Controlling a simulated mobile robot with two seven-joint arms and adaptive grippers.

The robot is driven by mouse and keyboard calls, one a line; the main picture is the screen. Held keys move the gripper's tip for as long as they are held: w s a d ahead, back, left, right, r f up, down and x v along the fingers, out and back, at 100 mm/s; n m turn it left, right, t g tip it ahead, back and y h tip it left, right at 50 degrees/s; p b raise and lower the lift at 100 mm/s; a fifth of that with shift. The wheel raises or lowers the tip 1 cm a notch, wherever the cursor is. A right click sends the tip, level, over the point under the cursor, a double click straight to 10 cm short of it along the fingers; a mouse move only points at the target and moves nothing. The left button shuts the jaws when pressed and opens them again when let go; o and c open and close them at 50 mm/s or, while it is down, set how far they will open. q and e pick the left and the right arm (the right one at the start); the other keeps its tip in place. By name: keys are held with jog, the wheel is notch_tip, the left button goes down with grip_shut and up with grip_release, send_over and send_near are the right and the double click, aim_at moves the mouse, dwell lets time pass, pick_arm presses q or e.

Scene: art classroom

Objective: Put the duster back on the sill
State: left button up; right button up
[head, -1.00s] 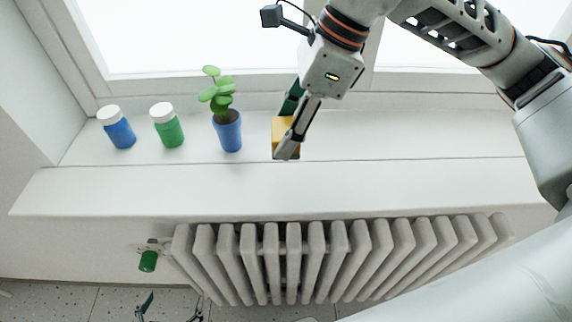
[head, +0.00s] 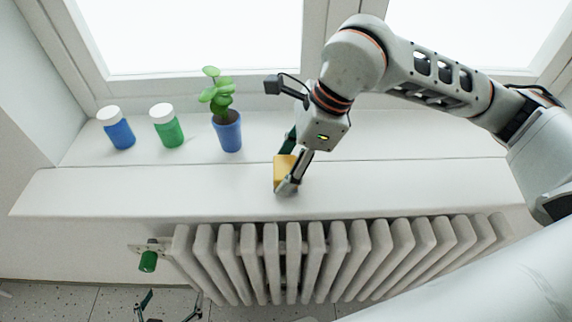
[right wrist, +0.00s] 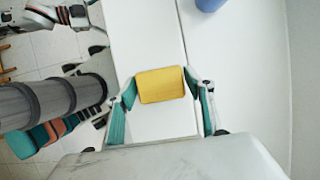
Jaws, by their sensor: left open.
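The duster (head: 284,171) is a yellow block at the front part of the white window sill (head: 130,190). My right gripper (head: 287,180) reaches down over it with one finger on each side, shut on it. In the right wrist view the duster (right wrist: 161,85) sits between the two teal-lined fingertips. Whether its underside touches the sill cannot be told. My left gripper (head: 168,306) is open and empty, low at the bottom edge of the head view, below the sill and near the radiator.
A blue-potted plant (head: 228,130), a green jar (head: 167,126) and a blue jar (head: 117,128) stand on the sill to the left. A white radiator (head: 320,262) with a green valve knob (head: 148,261) is below. The sill right of my gripper is clear.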

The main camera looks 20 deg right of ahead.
jog(key=shift+o, duration=0.3)
jog(key=v, duration=1.2)
jog(key=shift+s, duration=0.1)
